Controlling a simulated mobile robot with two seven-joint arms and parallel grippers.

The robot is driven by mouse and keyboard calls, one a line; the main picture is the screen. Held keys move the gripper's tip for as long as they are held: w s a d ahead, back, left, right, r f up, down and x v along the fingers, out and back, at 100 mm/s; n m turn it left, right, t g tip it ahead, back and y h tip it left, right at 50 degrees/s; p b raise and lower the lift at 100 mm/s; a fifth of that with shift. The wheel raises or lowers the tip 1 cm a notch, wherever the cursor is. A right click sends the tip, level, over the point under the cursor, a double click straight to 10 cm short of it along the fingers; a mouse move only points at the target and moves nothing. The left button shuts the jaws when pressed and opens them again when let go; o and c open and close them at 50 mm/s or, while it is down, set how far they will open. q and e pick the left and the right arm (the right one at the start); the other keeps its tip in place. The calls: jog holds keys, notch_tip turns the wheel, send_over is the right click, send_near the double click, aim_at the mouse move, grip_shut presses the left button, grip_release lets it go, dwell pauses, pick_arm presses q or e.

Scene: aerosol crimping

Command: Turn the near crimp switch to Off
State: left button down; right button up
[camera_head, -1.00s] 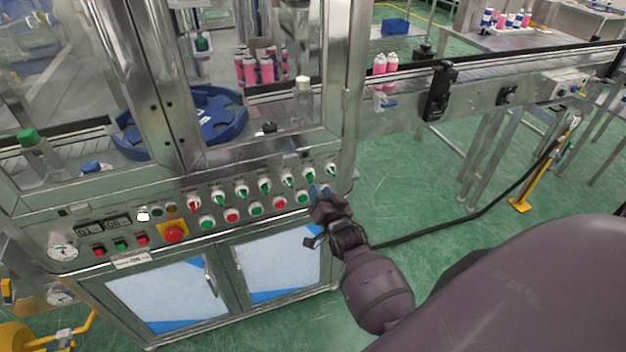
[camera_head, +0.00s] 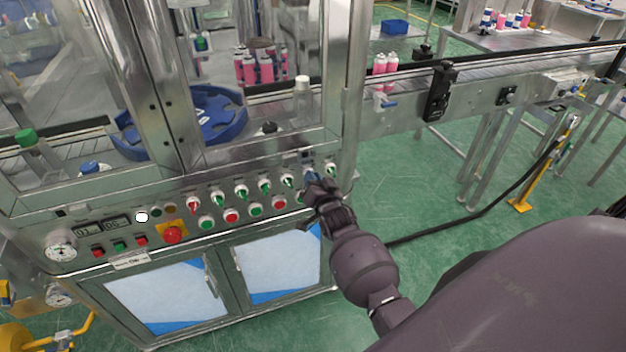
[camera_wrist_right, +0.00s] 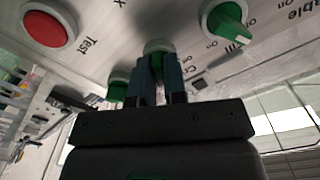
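The front panel of the crimping machine carries a row of white-based selector switches. My right gripper (camera_head: 312,180) is at the second switch from the right end of the row and mostly covers it in the head view. In the right wrist view, my right gripper's two blue fingers (camera_wrist_right: 156,75) lie close on both sides of a green-handled switch (camera_wrist_right: 157,52). The handle fills the narrow gap between them. A partly covered label starting "Cr" is beside it. My left gripper is in neither view.
A green switch (camera_head: 331,169) sits just right of my gripper, another (camera_head: 288,181) just left. Push buttons, including a red one (camera_head: 232,216), form the row below. A red emergency button (camera_head: 173,235) is farther left. Open green floor lies right of the machine.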

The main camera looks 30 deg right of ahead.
grip_shut()
jog(key=shift+n, duration=0.4)
jog(key=shift+a+n, duration=0.15)
jog(key=shift+n, duration=5.45)
